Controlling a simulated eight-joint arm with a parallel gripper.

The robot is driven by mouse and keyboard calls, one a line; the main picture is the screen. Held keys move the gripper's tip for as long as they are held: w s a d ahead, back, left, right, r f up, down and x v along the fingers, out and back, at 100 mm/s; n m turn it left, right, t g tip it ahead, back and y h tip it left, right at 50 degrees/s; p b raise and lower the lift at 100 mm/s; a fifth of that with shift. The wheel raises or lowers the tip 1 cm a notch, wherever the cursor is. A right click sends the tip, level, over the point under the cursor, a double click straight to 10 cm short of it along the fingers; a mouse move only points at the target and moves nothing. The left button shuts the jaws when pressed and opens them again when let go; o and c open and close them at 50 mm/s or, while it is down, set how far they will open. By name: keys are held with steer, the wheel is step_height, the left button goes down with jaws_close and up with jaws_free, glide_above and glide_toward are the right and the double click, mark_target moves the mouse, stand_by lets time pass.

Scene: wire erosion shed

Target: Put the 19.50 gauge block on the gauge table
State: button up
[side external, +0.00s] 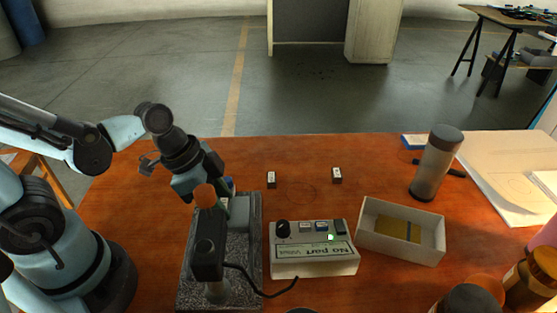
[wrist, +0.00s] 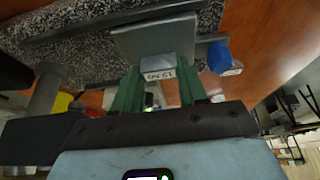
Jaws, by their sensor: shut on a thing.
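My gripper (wrist: 158,68) is shut on a small grey block (wrist: 160,60). The block's white label shows upside down in the wrist view and seems to read 19.50. The green fingers hold it from both sides. The block is in front of a flat grey plate, which looks like the gauge table (wrist: 130,42), over a speckled stone base (wrist: 80,55); I cannot tell whether block and plate touch. In the side view my gripper is over the gauge stand (side external: 207,258), and its orange-topped head hides the fingertips and block.
Two small labelled blocks, left (side external: 271,180) and right (side external: 337,176), stand behind the control box (side external: 313,262), which reads "No part". To the right are a white tray (side external: 373,245) and a grey cylinder (side external: 435,165). A blue object (wrist: 218,56) is close beside the plate. A cable runs from the stand.

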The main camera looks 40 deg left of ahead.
steer(key=shift+f, duration=0.15)
steer(key=o, duration=1.1)
steer(key=shift+v, duration=6.1)
steer(key=w+a+f+n+t+y, duration=0.2)
steer(key=w+n, duration=0.4)
steer(key=n, duration=0.3)
steer(key=shift+w+a+t+y, duration=0.4)
steer(key=shift+t+y, duration=0.2)
steer(key=shift+t, duration=0.4)
